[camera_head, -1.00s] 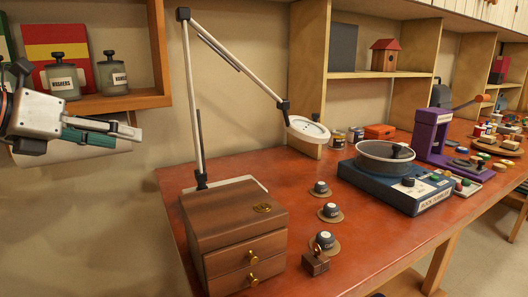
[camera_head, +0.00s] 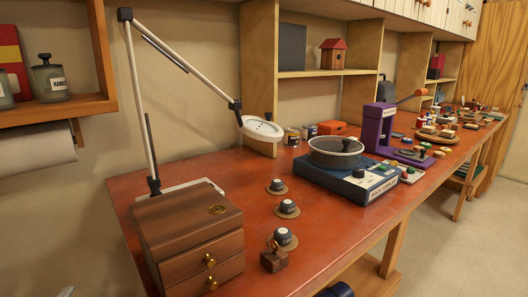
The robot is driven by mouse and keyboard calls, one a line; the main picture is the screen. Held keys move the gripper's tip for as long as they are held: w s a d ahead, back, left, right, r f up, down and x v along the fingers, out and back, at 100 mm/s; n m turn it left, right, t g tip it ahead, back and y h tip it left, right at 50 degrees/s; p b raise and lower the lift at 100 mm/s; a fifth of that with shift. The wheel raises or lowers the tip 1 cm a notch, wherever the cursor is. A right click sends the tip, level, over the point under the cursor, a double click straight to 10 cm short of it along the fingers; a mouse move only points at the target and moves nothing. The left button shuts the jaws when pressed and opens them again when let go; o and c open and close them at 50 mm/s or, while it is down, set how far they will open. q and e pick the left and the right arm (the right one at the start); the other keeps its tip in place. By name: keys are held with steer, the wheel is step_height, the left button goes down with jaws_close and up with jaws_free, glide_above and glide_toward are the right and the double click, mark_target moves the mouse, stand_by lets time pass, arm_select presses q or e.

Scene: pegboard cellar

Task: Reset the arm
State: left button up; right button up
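Neither of my grippers can be made out in the head view now. A small pale piece at the bottom left edge is too little to identify. The task names no object beyond the arm.
A red-brown workbench (camera_head: 335,222) holds a wooden drawer box (camera_head: 190,240), a jointed magnifier lamp (camera_head: 262,128), small lidded pots on coasters (camera_head: 287,207), a blue tumbler machine (camera_head: 350,180) and a purple press (camera_head: 376,130). A wall shelf (camera_head: 60,112) overhangs at left. Floor at right is clear.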

arm_select(q)
steer(key=s+d+f+n+g, duration=0.25)
steer(key=s+f+g, duration=0.35)
steer(key=s+f, duration=0.6)
steer(key=s+d+f+n+g, duration=0.25)
steer(key=s+f+g, duration=0.35)
steer(key=s+f, duration=0.6)
steer(key=w+d+r+n+t+h+p, duration=0.1)
steer(key=w+d+r+t+h+p, duration=0.2)
steer(key=d+p, duration=0.2)
steer(key=w+d+r+n+t+h+p, duration=0.1)
steer(key=w+d+r+t+h+p, duration=0.2)
steer(key=d+p, duration=0.3)
steer(key=d, duration=0.5)
steer(key=shift+h, duration=0.3)
arm_select(e)
steer(key=shift+m, duration=0.4)
steer(key=r, duration=0.3)
steer(key=s+r, duration=0.1)
steer(key=r, duration=0.1)
steer(key=shift+a+r, duration=0.1)
steer(key=shift+r, duration=0.25)
arm_select(q)
steer(key=shift+w, duration=0.1)
